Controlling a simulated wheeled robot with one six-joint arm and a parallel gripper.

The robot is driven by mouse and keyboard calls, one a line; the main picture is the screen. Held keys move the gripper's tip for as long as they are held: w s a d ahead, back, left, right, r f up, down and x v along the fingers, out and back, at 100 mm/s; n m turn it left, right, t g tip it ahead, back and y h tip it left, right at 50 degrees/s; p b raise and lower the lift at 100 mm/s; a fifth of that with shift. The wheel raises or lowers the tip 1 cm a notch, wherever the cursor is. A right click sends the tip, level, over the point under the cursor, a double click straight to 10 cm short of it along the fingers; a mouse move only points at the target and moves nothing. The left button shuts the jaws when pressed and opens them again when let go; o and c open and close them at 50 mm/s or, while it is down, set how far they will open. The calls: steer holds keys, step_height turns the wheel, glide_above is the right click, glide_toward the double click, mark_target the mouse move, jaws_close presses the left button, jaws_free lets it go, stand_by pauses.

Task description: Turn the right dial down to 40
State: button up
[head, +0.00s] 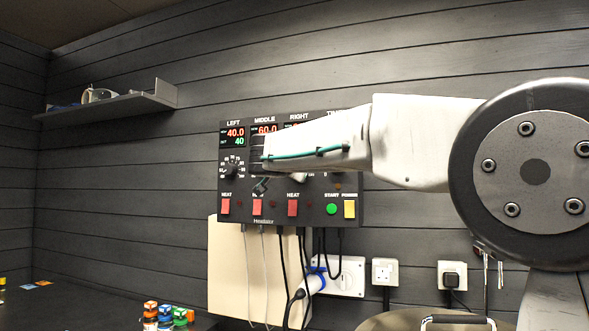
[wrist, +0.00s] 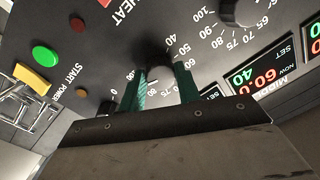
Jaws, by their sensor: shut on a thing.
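The right dial (wrist: 158,66) is a dark round knob on the black control panel (head: 290,213), with white scale numbers around it. In the wrist view my gripper (wrist: 160,78), with its green fingers, is shut on this knob, one finger on each side. The knob's pointer is too dark to read. The right display is mostly hidden by my gripper in the wrist view, and my arm covers most of it in the head view, so its numbers cannot be read. The right dial is also hidden by my arm in the head view.
The left dial (head: 232,170) and middle dial (wrist: 240,10) are close by. The left display (head: 235,136) reads 40.0 over 40; the middle display (wrist: 262,75) reads 60.0 now, 40 set. Red heat switches (head: 292,207) and a green start button (head: 331,209) lie below. Cables hang underneath.

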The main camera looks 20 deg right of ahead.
steer(key=shift+w+a+m+h, duration=0.1)
steer(key=shift+m+h, duration=0.45)
steer(key=shift+m, duration=6.45)
steer(key=shift+a+m+h, duration=0.1)
steer(key=shift+m+h, duration=0.45)
steer(key=shift+m, duration=6.45)
steer(key=o, duration=1)
